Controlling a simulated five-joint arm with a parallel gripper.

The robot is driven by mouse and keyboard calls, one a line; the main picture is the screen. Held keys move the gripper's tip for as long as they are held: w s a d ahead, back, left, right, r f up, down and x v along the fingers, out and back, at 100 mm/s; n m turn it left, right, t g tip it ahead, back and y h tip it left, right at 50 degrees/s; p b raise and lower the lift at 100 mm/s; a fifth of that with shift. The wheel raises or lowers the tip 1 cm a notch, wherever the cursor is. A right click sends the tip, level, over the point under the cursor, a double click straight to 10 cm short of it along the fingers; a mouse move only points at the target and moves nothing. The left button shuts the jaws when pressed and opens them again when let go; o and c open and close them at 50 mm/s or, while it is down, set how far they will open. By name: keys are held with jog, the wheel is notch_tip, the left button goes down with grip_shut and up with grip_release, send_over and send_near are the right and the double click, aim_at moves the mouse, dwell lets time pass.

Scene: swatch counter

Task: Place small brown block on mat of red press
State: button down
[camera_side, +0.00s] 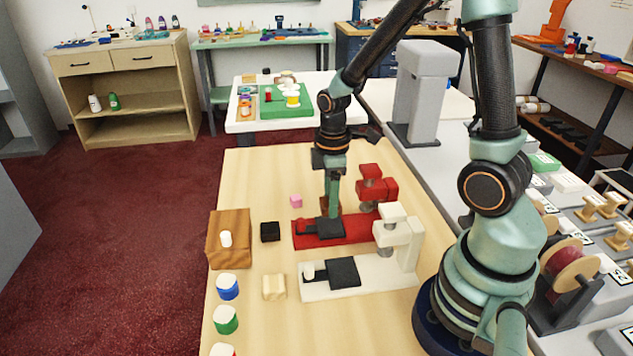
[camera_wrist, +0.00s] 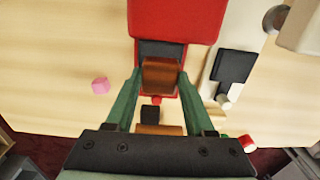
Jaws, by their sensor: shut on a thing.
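My gripper (camera_side: 332,204) points down over the red press (camera_side: 377,187). In the wrist view its two green fingers (camera_wrist: 160,78) are shut on the small brown block (camera_wrist: 161,75). The block (camera_side: 325,204) is partly hidden by the fingers in the side view. The press's dark mat (camera_side: 325,229) lies on its red base, and in the wrist view the mat (camera_wrist: 160,48) shows just past the block. The block appears at or above the mat; I cannot tell whether they touch.
A white press (camera_side: 400,235) with its own dark mat stands in front of the red one. A pink block (camera_side: 296,201), a black block (camera_side: 270,232), a pale wood block (camera_side: 274,287), a wooden board (camera_side: 229,253) with a white peg, and several coloured cylinders stand left.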

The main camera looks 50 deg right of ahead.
jog(key=shift+f, duration=1.95)
jog(key=shift+f, duration=0.1)
jog(key=shift+c, duration=1.3)
grip_release()
notch_tip(320, 180, up, 12)
jog(key=shift+r, duration=0.2)
jog(key=s+a+r+m+t, duration=0.3)
jog(key=a+r+m+t, duration=0.2)
jog(key=r+m, duration=0.4)
jog(key=shift+s+a+r+t, duration=0.3)
jog(key=shift+s+a, duration=0.05)
jog(key=shift+a, duration=0.15)
